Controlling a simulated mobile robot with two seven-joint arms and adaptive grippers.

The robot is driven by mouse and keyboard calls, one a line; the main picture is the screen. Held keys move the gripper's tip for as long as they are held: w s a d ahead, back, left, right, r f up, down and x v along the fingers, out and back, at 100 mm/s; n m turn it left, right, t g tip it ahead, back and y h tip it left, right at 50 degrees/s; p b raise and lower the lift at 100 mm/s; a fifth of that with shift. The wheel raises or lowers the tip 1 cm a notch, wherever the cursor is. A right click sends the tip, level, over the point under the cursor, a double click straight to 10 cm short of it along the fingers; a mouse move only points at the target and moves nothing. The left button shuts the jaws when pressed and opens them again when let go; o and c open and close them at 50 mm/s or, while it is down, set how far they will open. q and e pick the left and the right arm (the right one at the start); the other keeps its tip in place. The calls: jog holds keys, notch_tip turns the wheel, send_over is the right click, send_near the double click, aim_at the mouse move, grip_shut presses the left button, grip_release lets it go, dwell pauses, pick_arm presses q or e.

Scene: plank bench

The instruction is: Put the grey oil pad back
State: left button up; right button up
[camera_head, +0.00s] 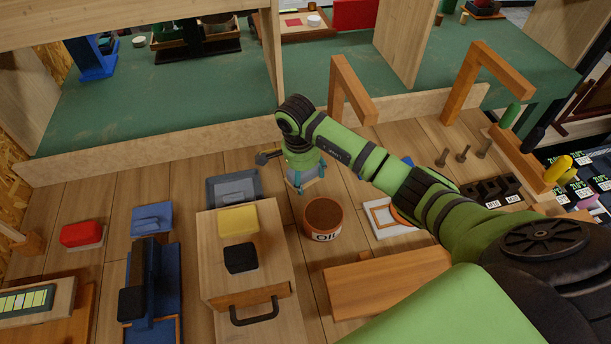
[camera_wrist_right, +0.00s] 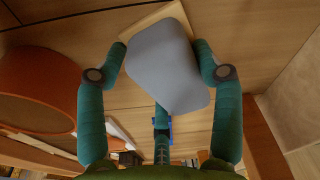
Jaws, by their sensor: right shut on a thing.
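The grey oil pad (camera_wrist_right: 168,65), a rounded blue-grey block with a pale wooden edge behind it, fills the space between the fingers of my right gripper (camera_wrist_right: 162,75) in the right wrist view. In the head view my right gripper (camera_head: 305,178) points down, just behind the orange oil pot (camera_head: 323,236) and right of a dark grey tray (camera_head: 213,199). The pad is mostly hidden by the fingers there. Whether it touches the bench I cannot tell. My left gripper is not in view.
A red pad (camera_head: 82,234) and a blue pad (camera_head: 151,218) lie left. A wooden block (camera_head: 385,282) lies right. A low wooden ledge (camera_head: 150,152) runs behind.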

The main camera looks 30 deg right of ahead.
aim_at(302, 173)
jog(key=shift+f, duration=0.1)
jog(key=o, duration=1)
jog(key=shift+r, duration=0.4)
jog(key=r+p, duration=0.2)
jog(key=r, duration=0.1)
jog(key=r+p, duration=0.3)
jog(key=r, duration=0.1)
jog(key=a+r+p, duration=0.1)
jog(key=r+p, duration=0.1)
jog(key=r, duration=0.1)
jog(key=shift+s+a+r+p, duration=0.1)
jog(key=shift+s+r+p, duration=0.1)
jog(key=shift+r+p, duration=0.2)
jog(key=shift+a+r, duration=0.1)
jog(key=shift+r, duration=0.25)
